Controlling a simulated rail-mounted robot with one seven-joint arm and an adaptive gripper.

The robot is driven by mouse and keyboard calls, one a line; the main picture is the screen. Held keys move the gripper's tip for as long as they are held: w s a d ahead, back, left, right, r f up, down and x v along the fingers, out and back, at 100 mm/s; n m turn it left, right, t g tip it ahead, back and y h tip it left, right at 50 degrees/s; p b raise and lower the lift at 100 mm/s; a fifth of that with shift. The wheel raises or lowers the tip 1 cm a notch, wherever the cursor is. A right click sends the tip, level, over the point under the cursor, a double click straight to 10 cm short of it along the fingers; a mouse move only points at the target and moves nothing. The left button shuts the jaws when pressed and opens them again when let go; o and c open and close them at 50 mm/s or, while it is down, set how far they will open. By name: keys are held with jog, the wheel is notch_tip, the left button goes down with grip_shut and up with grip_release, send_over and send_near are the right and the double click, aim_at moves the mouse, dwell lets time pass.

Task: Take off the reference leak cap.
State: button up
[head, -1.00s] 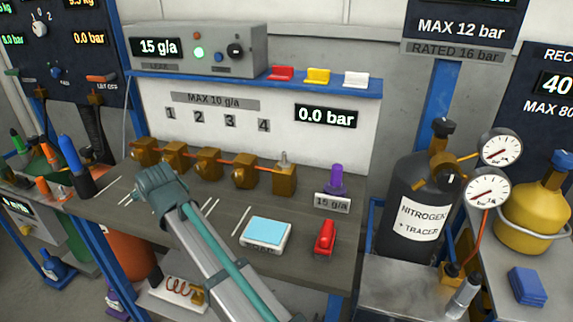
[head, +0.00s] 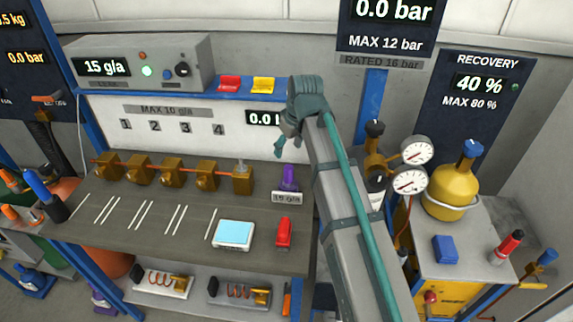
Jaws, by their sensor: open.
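The reference leak (head: 287,197) stands near the right end of the workbench behind a "15 g/a" label. Its upright purple top (head: 289,176) appears to be the cap. My gripper (head: 289,150) is open and empty, pointing down, and shows just above the purple top in the head view. The gap between them in depth is hard to judge. One finger shows at the left; the rest of the gripper is partly hidden by my own arm.
A row of brass blocks (head: 172,170) stands left of the leak. A light-blue-screened device (head: 234,234) and a red object (head: 283,233) lie in front. A blue shelf (head: 200,95) with a grey detector box (head: 140,62) is above. Gauges (head: 412,165) stand right.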

aim_at(289, 168)
jog(key=f, duration=0.1)
jog(key=f+p, duration=0.1)
jog(key=f, duration=0.3)
jog(key=shift+w+d, duration=0.35)
jog(key=shift+s+p+x, duration=0.15)
jog(key=shift+p+x, duration=0.45)
jog(key=shift+x, duration=0.75)
jog(key=shift+s+p+x, duration=0.15)
jog(key=shift+p+x, duration=0.45)
jog(key=shift+x, duration=0.7)
jog(key=shift+d+f, duration=0.1)
jog(key=shift+d, duration=0.05)
jog(key=c, duration=1)
